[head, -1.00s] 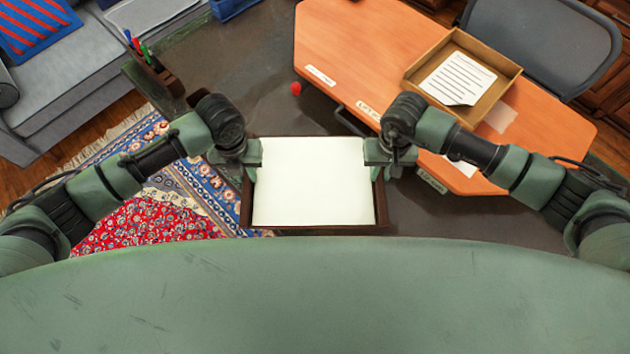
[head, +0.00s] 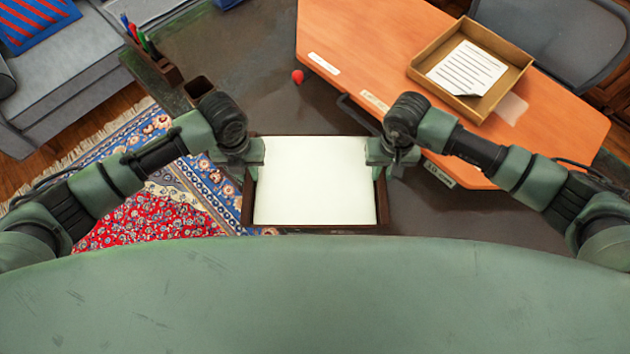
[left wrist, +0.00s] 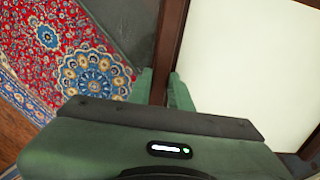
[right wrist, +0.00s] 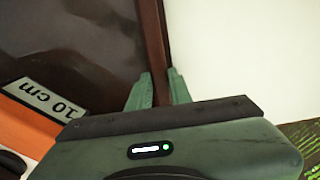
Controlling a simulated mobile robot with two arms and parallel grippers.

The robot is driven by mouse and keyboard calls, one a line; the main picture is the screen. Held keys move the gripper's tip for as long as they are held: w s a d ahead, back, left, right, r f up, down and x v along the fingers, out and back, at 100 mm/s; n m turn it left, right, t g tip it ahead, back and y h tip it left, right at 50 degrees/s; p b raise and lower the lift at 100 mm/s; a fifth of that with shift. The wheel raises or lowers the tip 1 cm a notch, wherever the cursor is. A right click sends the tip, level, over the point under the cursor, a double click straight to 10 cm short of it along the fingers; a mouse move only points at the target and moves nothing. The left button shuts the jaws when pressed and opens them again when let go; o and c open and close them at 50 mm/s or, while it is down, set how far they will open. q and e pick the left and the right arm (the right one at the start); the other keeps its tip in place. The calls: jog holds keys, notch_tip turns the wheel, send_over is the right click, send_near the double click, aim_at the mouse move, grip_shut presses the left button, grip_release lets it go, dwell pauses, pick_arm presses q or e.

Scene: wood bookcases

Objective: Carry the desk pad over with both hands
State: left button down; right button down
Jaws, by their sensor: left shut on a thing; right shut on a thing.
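The desk pad (head: 314,185) is a white sheet in a dark brown frame, held level in front of my body in the head view. My left gripper (head: 250,172) is shut on its left frame edge, and my right gripper (head: 378,172) is shut on its right frame edge. In the left wrist view the fingers (left wrist: 162,92) straddle the brown side rail. In the right wrist view the fingers (right wrist: 163,90) straddle the opposite rail. The pad's near edge lies close to my green body.
An orange desk top (head: 400,60) bears a cardboard tray (head: 505,88) with a lined sheet. A small red object (head: 297,76) lies on the dark surface (head: 260,50). A pen holder (head: 150,55), grey sofa (head: 60,100), patterned rug (head: 150,205) and grey chair (head: 560,40) surround it.

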pick_arm(q)
jog(key=shift+a+f+b, duration=0.2)
jog(key=shift+f+b, duration=0.1)
jog(key=shift+f, duration=0.3)
pick_arm(e)
jog(key=shift+d+f, duration=0.2)
jog(key=shift+f, duration=0.4)
pick_arm(q)
jog(key=c, duration=1.3)
grip_release()
jog(key=shift+r, duration=0.3)
pick_arm(e)
jog(key=c, duration=1.3)
grip_release()
jog(key=shift+r, duration=0.3)
pick_arm(q)
jog(key=shift+d, duration=0.1)
pick_arm(e)
jog(key=shift+a, duration=0.1)
pick_arm(q)
jog(key=shift+r, duration=0.1)
pick_arm(e)
jog(key=shift+a, duration=0.1)
jog(key=shift+r, duration=0.25)
pick_arm(q)
notch_tip(320, 180, up, 12)
jog(key=shift+f, duration=0.1)
pick_arm(e)
notch_tip(320, 180, up, 12)
jog(key=shift+f, duration=0.2)
